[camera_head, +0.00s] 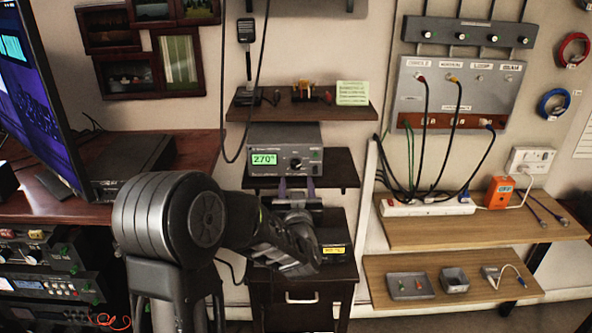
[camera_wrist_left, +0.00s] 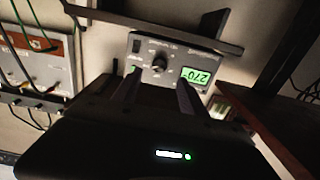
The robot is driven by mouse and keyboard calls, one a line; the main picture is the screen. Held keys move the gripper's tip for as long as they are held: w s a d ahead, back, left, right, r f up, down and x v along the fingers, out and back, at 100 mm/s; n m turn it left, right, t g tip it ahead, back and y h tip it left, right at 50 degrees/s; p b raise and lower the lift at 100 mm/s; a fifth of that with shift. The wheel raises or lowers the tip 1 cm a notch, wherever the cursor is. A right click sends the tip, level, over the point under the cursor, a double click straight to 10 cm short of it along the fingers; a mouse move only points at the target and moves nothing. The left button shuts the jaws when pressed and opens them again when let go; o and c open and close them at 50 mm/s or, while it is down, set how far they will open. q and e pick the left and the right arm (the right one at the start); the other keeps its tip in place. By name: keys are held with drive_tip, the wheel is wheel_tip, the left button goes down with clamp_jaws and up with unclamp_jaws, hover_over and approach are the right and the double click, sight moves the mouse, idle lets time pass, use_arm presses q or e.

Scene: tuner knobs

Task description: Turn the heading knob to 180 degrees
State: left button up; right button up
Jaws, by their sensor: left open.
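The heading knob (camera_head: 296,164) is a small dark round knob on the front of a grey control box (camera_head: 311,141). The box's green display (camera_head: 264,159) reads 270. In the left wrist view the picture is turned over, and the knob (camera_wrist_left: 159,64) shows beside the green display (camera_wrist_left: 196,75). My left gripper (camera_head: 297,184) is open and empty, just below and in front of the knob. In the wrist view its two fingers (camera_wrist_left: 156,88) point toward the box, one to each side of the knob's line, apart from it. My right gripper is not in view.
The box stands on a dark shelf (camera_head: 346,182), with another shelf (camera_head: 350,112) above. Below is a dark cabinet (camera_head: 330,297). A monitor (camera_head: 40,95) is at left. Wooden shelves (camera_head: 540,232) and a panel with hanging cables (camera_head: 450,91) are at right.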

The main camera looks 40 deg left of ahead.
sight(296, 167)
use_arm(q)
drive_tip(key=p+x, duration=0.1)
drive_tip(key=x, duration=0.6)
drive_tip(key=shift+w+a+p, duration=0.2)
drive_tip(key=shift+w+p, duration=0.05)
drive_tip(key=shift+p, duration=0.1)
clamp_jaws()
